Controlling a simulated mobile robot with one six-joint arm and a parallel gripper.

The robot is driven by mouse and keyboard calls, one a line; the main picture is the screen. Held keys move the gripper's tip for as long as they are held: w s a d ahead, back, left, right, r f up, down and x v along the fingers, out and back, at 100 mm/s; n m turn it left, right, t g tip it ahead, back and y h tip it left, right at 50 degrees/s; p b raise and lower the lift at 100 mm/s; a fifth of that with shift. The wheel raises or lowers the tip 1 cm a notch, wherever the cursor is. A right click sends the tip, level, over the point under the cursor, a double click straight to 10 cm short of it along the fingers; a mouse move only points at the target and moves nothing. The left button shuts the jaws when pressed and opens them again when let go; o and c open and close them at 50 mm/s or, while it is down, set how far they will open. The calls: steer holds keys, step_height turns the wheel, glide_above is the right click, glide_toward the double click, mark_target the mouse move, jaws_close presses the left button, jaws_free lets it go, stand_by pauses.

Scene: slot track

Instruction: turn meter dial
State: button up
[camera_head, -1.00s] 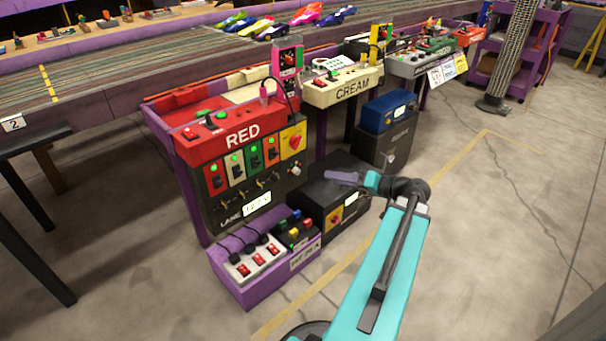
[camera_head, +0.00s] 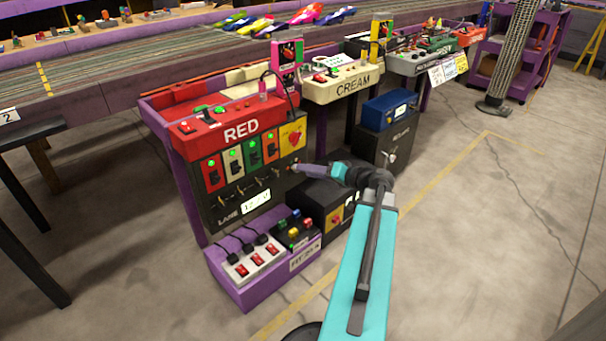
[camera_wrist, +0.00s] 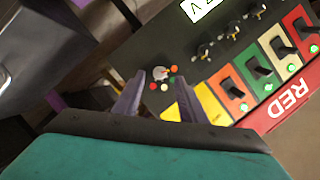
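The dial (camera_wrist: 160,73) is a small pale knob ringed by coloured dots, on the dark face of the RED lane panel (camera_head: 233,185). In the wrist view it shows between and just beyond my two fingertips. My gripper (camera_wrist: 157,83) is open, with a purple finger on each side and a gap between them. In the head view my gripper (camera_head: 299,168) reaches the panel's lower right, below the yellow plate, and mostly hides the dial there. I cannot tell whether either finger touches the dial.
A yellow plate with a red knob (camera_head: 294,137) sits just above the dial, beside several toggle switches. A purple box (camera_head: 240,288) with switches and a black box (camera_head: 318,202) stand below. The CREAM station (camera_head: 345,85) is behind. Floor at the right is open.

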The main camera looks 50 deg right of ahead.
steer(key=shift+b+x, duration=0.35)
steer(key=shift+x, duration=1.05)
steer(key=shift+c, duration=0.3)
steer(key=shift+a, duration=0.1)
jaws_close()
